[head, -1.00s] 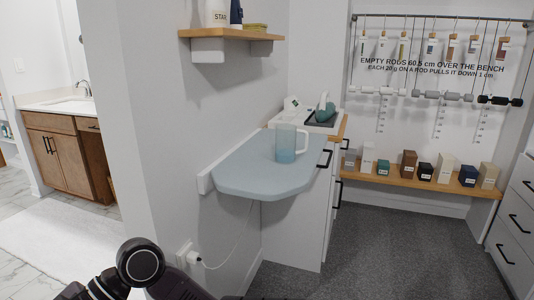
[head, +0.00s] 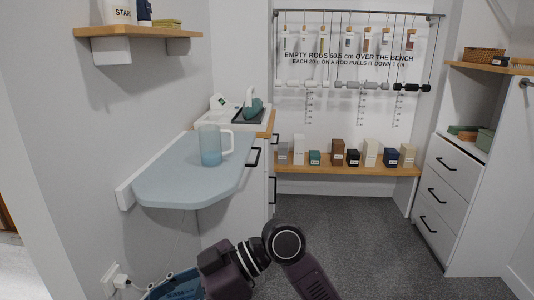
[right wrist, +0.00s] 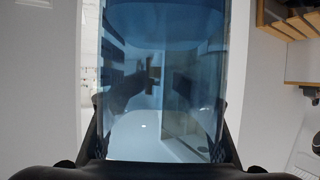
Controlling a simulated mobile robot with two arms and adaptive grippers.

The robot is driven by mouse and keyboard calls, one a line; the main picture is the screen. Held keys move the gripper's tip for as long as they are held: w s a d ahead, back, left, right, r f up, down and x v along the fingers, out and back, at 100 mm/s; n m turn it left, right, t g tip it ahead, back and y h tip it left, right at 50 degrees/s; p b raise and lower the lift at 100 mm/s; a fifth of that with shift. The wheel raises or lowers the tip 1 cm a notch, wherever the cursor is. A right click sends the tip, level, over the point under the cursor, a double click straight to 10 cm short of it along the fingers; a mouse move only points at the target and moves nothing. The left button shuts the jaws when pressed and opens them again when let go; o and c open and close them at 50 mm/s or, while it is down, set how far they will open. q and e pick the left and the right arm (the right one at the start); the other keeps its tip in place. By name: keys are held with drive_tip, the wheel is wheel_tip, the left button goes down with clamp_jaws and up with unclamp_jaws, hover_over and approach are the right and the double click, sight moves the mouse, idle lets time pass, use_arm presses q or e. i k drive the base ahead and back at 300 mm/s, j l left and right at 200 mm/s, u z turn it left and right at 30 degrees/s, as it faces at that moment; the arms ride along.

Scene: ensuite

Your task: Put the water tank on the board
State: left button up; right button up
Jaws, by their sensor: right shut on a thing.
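The board (head: 185,185) is a pale blue flat leaf on the left wall. A clear blue jug with a handle (head: 211,148) stands upright on it. In the right wrist view, a see-through blue tank (right wrist: 165,50), apparently the water tank, fills the middle. My right gripper (right wrist: 160,108) is shut on it, with one finger on each side. In the head view a blue piece with lettering (head: 181,287) shows at the bottom edge beside my arm, below the board; most of it is cut off. My left gripper is not in view.
A white tray with an iron-like object (head: 247,113) sits on the counter behind the board. A wooden shelf (head: 135,31) hangs above left. A bench (head: 300,163) with several small boxes stands at the back. Drawers (head: 449,190) stand at right. Grey carpet is clear between.

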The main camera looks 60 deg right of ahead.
sight(235, 140)
drive_tip(key=i+z, duration=0.15)
drive_tip(key=z, duration=1.3)
